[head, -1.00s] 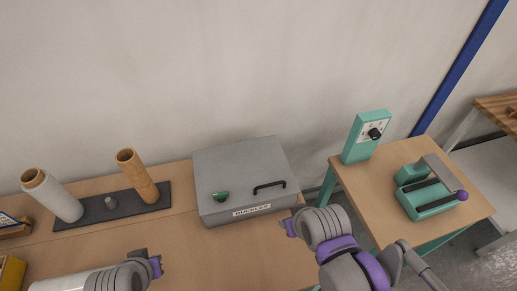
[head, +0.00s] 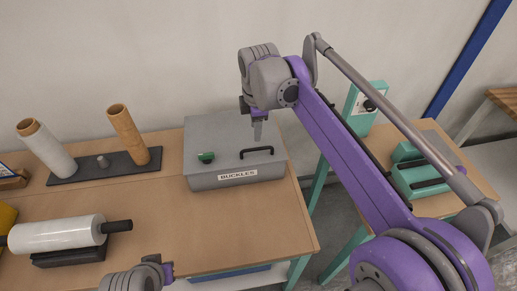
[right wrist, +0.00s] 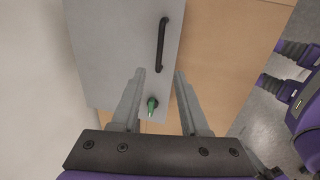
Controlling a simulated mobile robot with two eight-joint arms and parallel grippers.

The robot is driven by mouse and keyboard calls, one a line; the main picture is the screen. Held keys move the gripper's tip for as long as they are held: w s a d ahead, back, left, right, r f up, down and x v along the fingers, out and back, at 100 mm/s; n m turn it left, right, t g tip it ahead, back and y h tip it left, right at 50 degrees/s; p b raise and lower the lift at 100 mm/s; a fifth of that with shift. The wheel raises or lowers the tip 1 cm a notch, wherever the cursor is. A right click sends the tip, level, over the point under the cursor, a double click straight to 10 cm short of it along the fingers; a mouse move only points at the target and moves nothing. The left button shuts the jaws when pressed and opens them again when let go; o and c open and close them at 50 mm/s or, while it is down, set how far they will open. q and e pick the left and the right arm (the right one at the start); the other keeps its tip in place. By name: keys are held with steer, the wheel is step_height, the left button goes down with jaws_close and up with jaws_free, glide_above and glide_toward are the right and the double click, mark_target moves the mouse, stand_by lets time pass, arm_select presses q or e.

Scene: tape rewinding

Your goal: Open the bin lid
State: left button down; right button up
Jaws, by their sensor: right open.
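The grey bin (head: 238,180), labelled BUCKLES, stands on the wooden table with its lid (head: 215,136) shut. A black handle (head: 257,153) and a green knob (head: 206,157) are near the lid's front edge. In the right wrist view the handle (right wrist: 162,45) lies ahead and the green knob (right wrist: 152,107) shows between my fingers. My right gripper (head: 257,132) hangs above the lid, fingers pointing down, open and empty; its fingers also show in the right wrist view (right wrist: 158,77). My left gripper (head: 168,272) is low at the front of the table; its fingers are too unclear to judge.
A white film roll (head: 60,234) lies on a black stand at the left. A dark base with two upright tubes (head: 128,134) stands behind it. Teal devices (head: 415,178) are on the right table. The table in front of the bin is clear.

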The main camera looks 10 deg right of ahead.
mark_target(255, 150)
steer(key=f, duration=0.3)
steer(key=w+f, duration=0.1)
steer(key=f, duration=0.2)
steer(key=w+f, duration=0.1)
steer(key=f, duration=0.2)
steer(key=shift+f+b, duration=0.35)
steer(key=shift+b, duration=0.05)
jaws_close()
stand_by(0.9)
